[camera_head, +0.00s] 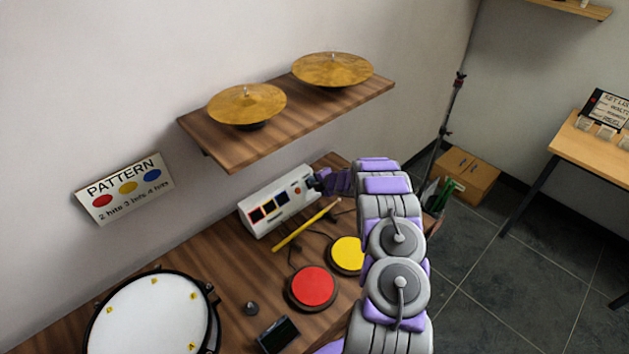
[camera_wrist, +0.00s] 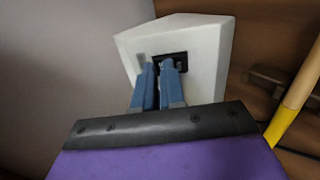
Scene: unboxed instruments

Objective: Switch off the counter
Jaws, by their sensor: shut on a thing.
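The counter (camera_head: 268,222) is a white box with several small coloured displays on its front, standing on the wooden table against the wall. My gripper (camera_head: 318,181) is at its right end. In the wrist view, the white end face of the counter (camera_wrist: 205,82) has a dark recess (camera_wrist: 183,57) near its upper middle. The two blue fingers of my gripper (camera_wrist: 159,72) reach this recess, close together with a narrow gap. They are shut on the counter's switch, which the fingertips mostly hide. I cannot tell the switch's position.
A yellow drumstick (camera_head: 303,227) lies in front of the counter. It also shows close by in the wrist view (camera_wrist: 295,98). Red (camera_head: 312,287) and yellow (camera_head: 346,254) pads and a drum (camera_head: 148,318) are nearer. A shelf (camera_head: 290,118) with two cymbals is above.

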